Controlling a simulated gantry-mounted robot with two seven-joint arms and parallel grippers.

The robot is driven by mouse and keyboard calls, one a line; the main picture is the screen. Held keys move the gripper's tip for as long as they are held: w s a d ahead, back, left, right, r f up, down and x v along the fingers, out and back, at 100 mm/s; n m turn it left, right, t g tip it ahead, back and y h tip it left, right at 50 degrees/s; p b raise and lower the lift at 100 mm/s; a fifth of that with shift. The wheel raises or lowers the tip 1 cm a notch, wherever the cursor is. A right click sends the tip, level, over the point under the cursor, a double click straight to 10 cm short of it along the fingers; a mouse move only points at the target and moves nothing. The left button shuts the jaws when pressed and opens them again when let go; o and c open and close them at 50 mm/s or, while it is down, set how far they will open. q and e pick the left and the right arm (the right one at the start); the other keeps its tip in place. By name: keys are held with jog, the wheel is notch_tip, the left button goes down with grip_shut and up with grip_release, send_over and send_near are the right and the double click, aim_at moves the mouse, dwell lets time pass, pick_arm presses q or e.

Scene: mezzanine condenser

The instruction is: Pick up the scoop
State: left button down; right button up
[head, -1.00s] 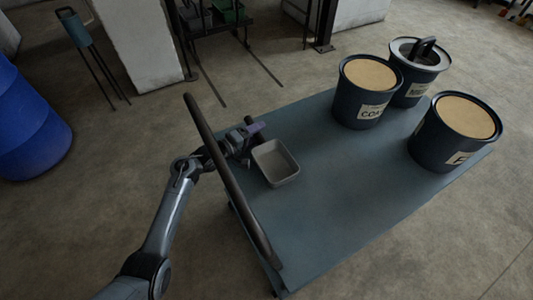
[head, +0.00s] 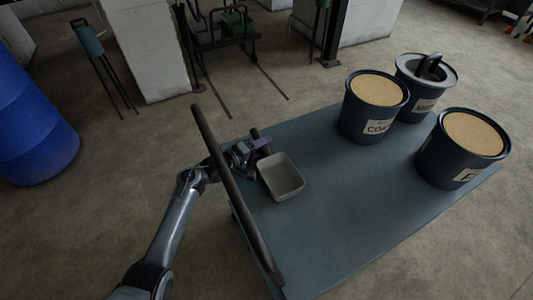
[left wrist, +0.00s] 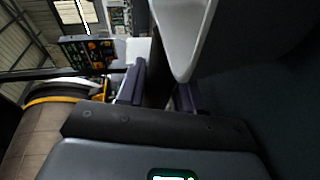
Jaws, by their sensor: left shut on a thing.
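The scoop has a pale grey, open, box-like pan (head: 290,183) and a dark handle. In the head view it is at the left end of the blue-grey cart top, with its open side up. My left gripper (head: 258,147) is shut on the handle, just behind the pan. In the left wrist view, the purple fingers (left wrist: 158,92) stand on either side of the dark handle, and the pale pan (left wrist: 184,35) extends beyond them. I cannot tell whether the pan touches the cart top. My right gripper is not in view.
The cart's dark push bar (head: 232,185) crosses in front of my left arm. Several labelled buckets stand at the cart's far right, including a coarse-labelled one (head: 362,122) and one with a dark handle-like thing on top (head: 416,103). The cart top (head: 345,215) between is clear.

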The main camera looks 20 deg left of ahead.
pick_arm(q)
jog(key=shift+r+p, duration=0.3)
jog(key=shift+r, duration=0.15)
jog(key=r+p, duration=0.1)
jog(key=r, duration=0.1)
jog(key=d+r+p, duration=0.1)
jog(key=r+p, duration=0.1)
jog(key=shift+s+r, duration=0.1)
jog(key=s+d+r+p, duration=0.3)
jog(key=d+r+p, duration=0.2)
jog(key=d, duration=0.5)
jog(key=shift+d+r, duration=0.15)
jog(key=shift+r, duration=0.3)
dwell(0.4)
